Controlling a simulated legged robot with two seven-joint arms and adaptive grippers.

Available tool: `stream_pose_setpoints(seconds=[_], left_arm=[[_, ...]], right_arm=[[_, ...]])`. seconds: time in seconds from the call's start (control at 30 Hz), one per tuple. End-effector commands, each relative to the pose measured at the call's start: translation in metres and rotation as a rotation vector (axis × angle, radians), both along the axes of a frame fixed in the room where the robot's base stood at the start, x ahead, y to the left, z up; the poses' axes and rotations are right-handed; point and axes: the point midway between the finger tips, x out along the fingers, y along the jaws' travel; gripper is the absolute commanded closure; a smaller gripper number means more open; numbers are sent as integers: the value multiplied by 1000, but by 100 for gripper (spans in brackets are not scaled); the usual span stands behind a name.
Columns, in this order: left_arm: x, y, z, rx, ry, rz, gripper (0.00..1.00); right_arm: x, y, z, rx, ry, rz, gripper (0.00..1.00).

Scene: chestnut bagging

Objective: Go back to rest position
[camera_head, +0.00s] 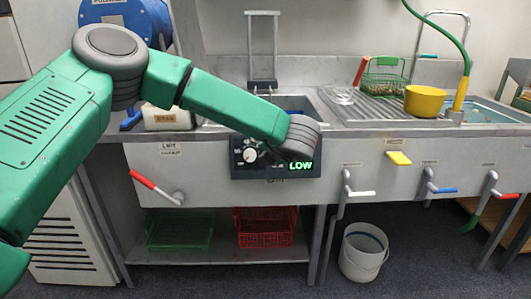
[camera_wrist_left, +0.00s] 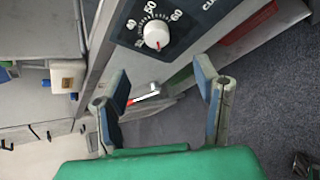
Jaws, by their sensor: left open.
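My left arm reaches in from the left in the head view and ends in front of the sink unit, by the control panel (camera_head: 275,157). My left gripper's fingers do not show clearly in the head view. In the left wrist view, my left gripper (camera_wrist_left: 160,95) is open, its two blue-grey fingers wide apart with nothing between them. A round dial (camera_wrist_left: 157,35) with numbers lies beyond the fingers. My right gripper is in neither view.
A grey sink counter (camera_head: 240,185) spans the scene, with a yellow bowl (camera_head: 425,101) on its draining part. Levers, including a red-handled one (camera_head: 143,180), stick out in front. A white bucket (camera_head: 363,252) stands on the floor. Red (camera_head: 266,228) and green crates (camera_head: 180,231) sit below.

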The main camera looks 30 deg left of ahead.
Motion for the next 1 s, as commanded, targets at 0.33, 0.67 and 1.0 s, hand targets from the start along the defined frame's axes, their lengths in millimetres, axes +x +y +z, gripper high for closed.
stream_pose_setpoints(seconds=[0.33,0.67,1.0], left_arm=[[-2,-11,-14,60,45,-95,44],[-104,-104,-172,644,584,-1159,44],[-331,-95,-265,993,1070,-2271,44]], right_arm=[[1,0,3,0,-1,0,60],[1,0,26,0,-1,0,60],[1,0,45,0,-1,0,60]])
